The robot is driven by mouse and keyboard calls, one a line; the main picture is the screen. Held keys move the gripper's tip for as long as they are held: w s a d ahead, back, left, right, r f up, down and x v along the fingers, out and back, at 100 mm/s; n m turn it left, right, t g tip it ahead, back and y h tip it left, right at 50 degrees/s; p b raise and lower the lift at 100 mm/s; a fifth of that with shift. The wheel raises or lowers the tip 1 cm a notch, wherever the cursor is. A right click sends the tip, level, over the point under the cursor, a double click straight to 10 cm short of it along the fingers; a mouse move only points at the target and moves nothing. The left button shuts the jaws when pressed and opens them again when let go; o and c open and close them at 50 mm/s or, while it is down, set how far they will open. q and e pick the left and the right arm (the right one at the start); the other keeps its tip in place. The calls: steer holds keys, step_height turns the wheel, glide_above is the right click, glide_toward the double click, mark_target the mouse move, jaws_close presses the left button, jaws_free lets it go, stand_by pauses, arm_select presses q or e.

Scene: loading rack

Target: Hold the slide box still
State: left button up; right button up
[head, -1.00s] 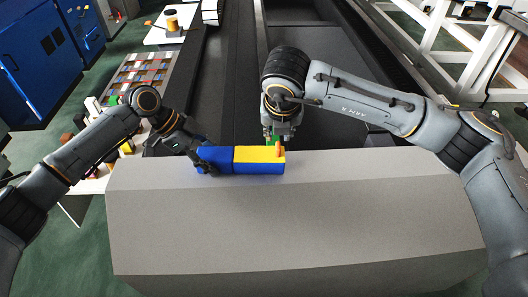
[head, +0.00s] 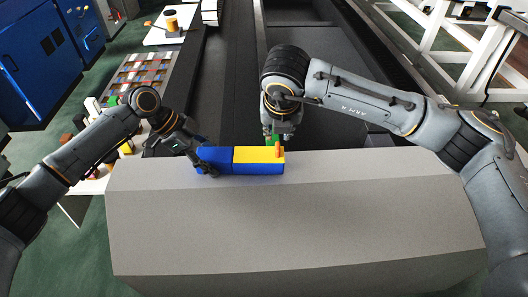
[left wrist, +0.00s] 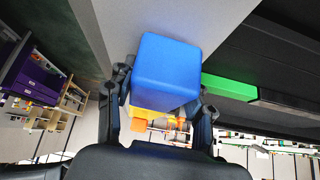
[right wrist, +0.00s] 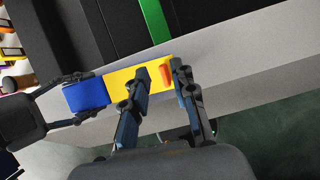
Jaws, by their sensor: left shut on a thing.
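The slide box lies on the front grey block, with a blue part (head: 215,158) at its left and a yellow part (head: 258,155) at its right. An orange tab (head: 281,152) stands at the yellow end. My left gripper (head: 205,162) is shut on the blue end, which also fills the left wrist view (left wrist: 166,68) between its fingers. My right gripper (head: 275,135) is at the yellow end. In the right wrist view its fingers (right wrist: 160,75) are apart, on either side of the orange tab (right wrist: 166,76), with a gap visible. Contact with the tab is unclear.
The grey block (head: 300,225) has a clear top to the right of the box. Behind it runs a dark conveyor (head: 230,80) with a green strip (right wrist: 154,20). A table with coloured items (head: 140,75) stands at the left.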

arm_select(q)
steer(key=o, duration=1.5)
steer(key=shift+o, duration=0.2)
steer(key=v, duration=1.2)
steer(key=shift+a+f, duration=0.1)
